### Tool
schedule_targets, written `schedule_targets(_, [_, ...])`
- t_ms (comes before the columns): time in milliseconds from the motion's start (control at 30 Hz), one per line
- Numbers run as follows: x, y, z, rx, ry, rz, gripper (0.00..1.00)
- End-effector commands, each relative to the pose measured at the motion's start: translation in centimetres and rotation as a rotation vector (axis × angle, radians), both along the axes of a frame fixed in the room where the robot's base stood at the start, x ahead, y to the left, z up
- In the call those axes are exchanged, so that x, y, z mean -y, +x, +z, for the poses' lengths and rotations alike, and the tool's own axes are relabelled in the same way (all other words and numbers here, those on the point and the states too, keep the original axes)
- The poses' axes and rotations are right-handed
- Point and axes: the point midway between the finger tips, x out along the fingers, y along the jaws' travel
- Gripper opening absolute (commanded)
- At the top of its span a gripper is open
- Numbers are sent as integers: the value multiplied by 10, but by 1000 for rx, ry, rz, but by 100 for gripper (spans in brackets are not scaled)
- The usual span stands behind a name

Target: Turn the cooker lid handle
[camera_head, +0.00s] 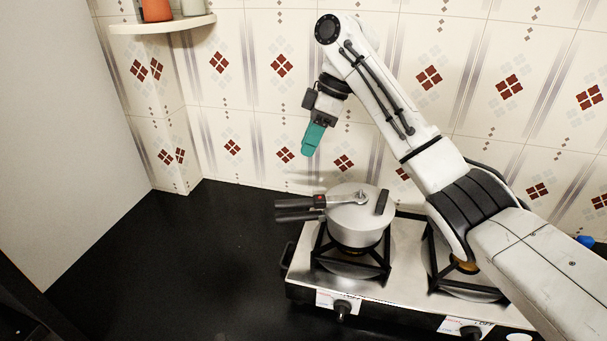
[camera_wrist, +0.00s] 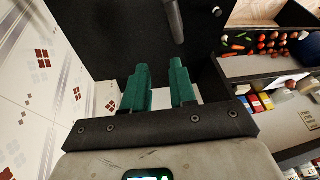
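A silver pressure cooker (camera_head: 350,225) stands on the left burner of a two-burner stove in the head view. Its lid handle (camera_head: 298,201) is black with a red mark and points left, just above the black pot handle (camera_head: 297,215). A black side grip (camera_head: 382,202) is at the cooker's right. My gripper (camera_head: 308,152), with green fingers, hangs above and slightly left of the cooker, apart from it, in front of the tiled wall. In the wrist view, the two fingers (camera_wrist: 160,72) stand apart with nothing between them. The cooker is not clearly visible there.
The stove (camera_head: 400,285) sits on a black countertop (camera_head: 180,260), which is clear to its left. A corner shelf (camera_head: 165,25) with jars is at the upper left. The wrist view shows shelves with vegetables (camera_wrist: 262,42) and boxes (camera_wrist: 260,103) at the right.

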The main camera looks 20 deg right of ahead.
Motion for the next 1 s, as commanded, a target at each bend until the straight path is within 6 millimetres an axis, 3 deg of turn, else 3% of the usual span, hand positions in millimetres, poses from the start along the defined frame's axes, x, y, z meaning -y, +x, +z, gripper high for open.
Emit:
schedule_targets(100, [-21, 23, 21, 78, -28, -153, 14])
schedule_targets(267, [-34, 43, 43, 148, -39, -425, 0])
schedule_targets(400, [-39, 47, 50, 167, -31, -676, 0])
schedule_targets(567, [-43, 39, 41, 142, -32, -971, 0])
schedule_targets(700, [-45, 22, 21, 90, -56, -1202, 0])
schedule_targets(1000, [-46, -4, -5, 25, -123, -1438, 0])
